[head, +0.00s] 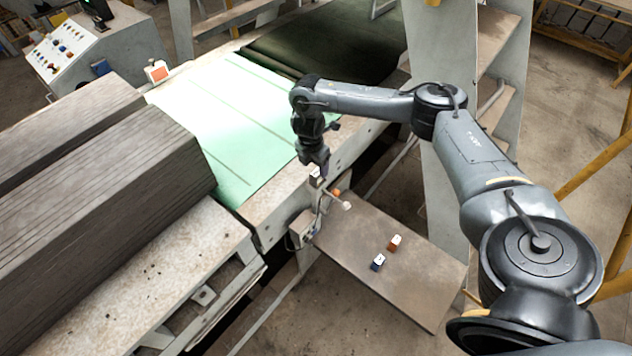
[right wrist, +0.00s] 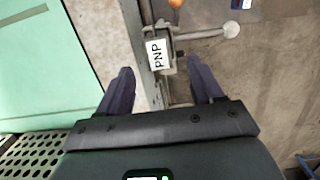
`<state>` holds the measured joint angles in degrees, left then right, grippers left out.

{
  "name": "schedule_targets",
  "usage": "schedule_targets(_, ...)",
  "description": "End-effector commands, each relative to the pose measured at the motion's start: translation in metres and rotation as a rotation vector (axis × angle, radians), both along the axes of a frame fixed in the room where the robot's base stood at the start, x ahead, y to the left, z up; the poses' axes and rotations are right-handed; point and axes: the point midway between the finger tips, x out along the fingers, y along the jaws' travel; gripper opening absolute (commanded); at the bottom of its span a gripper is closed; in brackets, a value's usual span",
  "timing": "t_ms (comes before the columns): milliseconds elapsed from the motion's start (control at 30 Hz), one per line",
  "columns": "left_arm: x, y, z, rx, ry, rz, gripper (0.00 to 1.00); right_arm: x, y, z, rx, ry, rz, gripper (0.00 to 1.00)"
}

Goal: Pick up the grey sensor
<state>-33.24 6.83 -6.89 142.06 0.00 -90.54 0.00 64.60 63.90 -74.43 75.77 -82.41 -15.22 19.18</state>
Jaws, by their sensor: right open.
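The grey sensor (right wrist: 158,62), a small block with a white "PNP" label, shows in the right wrist view at the top middle, beside the metal edge of the machine. In the head view it is a small dark and white block (head: 315,178) just below my right gripper. My right gripper (head: 316,161) is open above it and points down. In the right wrist view its two dark fingers (right wrist: 160,72) stand on either side of the sensor, with gaps visible. I cannot tell the exact height between them. My left gripper is out of view.
A lever with a white knob (right wrist: 230,30) and an orange part (right wrist: 176,3) sit close to the sensor. An orange block (head: 394,243) and a blue block (head: 378,262) lie on the brown board (head: 425,285). The green conveyor (head: 215,120) lies to the left.

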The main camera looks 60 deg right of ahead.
Motion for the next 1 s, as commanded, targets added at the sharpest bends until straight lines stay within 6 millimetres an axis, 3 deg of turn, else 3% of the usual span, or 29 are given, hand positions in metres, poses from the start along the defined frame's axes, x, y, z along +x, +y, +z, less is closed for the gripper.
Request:
schedule_targets(233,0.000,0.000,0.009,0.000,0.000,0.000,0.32,-0.001,-0.005,-0.012,-0.001,0.002,-0.001,0.66)
schedule_targets(533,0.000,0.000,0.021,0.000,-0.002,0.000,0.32,-0.002,-0.012,-0.048,0.000,0.001,0.000,0.66)
schedule_targets(833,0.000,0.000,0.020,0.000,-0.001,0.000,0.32,-0.001,-0.013,-0.053,0.000,-0.001,0.000,0.66)
schedule_targets(867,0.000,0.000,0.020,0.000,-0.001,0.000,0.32,-0.001,-0.013,-0.053,0.000,-0.001,0.000,0.64)
schedule_targets(1000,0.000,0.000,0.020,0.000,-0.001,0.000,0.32,-0.001,-0.013,-0.053,0.000,-0.001,0.000,0.43)
